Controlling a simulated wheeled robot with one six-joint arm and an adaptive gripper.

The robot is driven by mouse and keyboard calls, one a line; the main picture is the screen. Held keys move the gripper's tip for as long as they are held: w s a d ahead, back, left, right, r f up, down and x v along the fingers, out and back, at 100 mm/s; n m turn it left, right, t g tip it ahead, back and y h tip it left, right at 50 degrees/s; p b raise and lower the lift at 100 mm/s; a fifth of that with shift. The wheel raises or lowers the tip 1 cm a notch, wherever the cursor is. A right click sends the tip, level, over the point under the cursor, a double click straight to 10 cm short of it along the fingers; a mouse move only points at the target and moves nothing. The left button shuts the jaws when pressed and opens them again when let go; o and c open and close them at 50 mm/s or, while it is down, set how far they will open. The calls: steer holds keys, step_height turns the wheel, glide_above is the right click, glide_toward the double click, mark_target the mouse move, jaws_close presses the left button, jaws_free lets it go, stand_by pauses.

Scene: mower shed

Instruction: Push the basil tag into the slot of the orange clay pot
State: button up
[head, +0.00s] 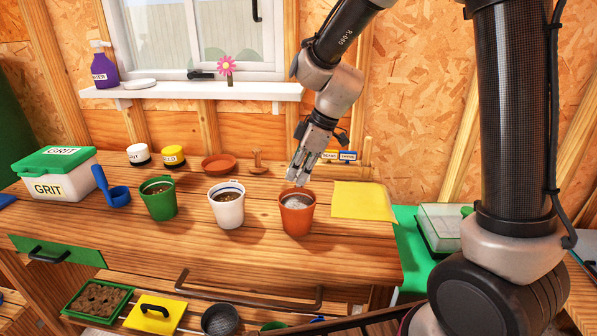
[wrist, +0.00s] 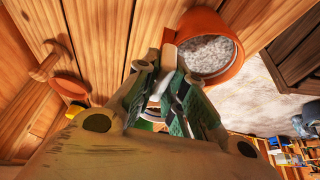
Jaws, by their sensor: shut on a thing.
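The orange clay pot (head: 297,219) stands on the bench with pale grey grit inside; in the wrist view its rim (wrist: 239,58) is at upper right. My gripper (head: 294,181) is over the pot's back left rim, pointing down. In the wrist view my gripper (wrist: 167,70) is shut on a small pale piece, taken as the basil tag (wrist: 168,58), at the pot's left side. Its lettering does not show. A small orange piece (wrist: 168,36) is just beyond the tag, beside the rim; I cannot tell whether it is the slot or whether the tag is in it.
A white pot (head: 227,211) and a green pot (head: 159,203) stand to the left. A yellow sheet (head: 362,201) lies to the right. Behind are labelled tags (head: 347,156) in a rack, a terracotta saucer (head: 218,166) and a wooden dibber (head: 257,164). The bench front is clear.

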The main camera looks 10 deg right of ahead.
steer(key=shift+f, duration=0.25)
stand_by(0.3)
steer(key=o, duration=0.8)
steer(key=shift+r, duration=0.15)
steer(key=v, duration=1.1)
steer(key=s+d+r+m+t+h, duration=0.1)
steer(key=s+d+m+h, duration=0.1)
steer(key=s+d+m, duration=0.5)
steer(key=s+d+r+m+t+h, duration=0.2)
steer(key=s+d+m, duration=0.6)
steer(key=s+d, duration=0.5)
steer(key=shift+s, duration=0.95)
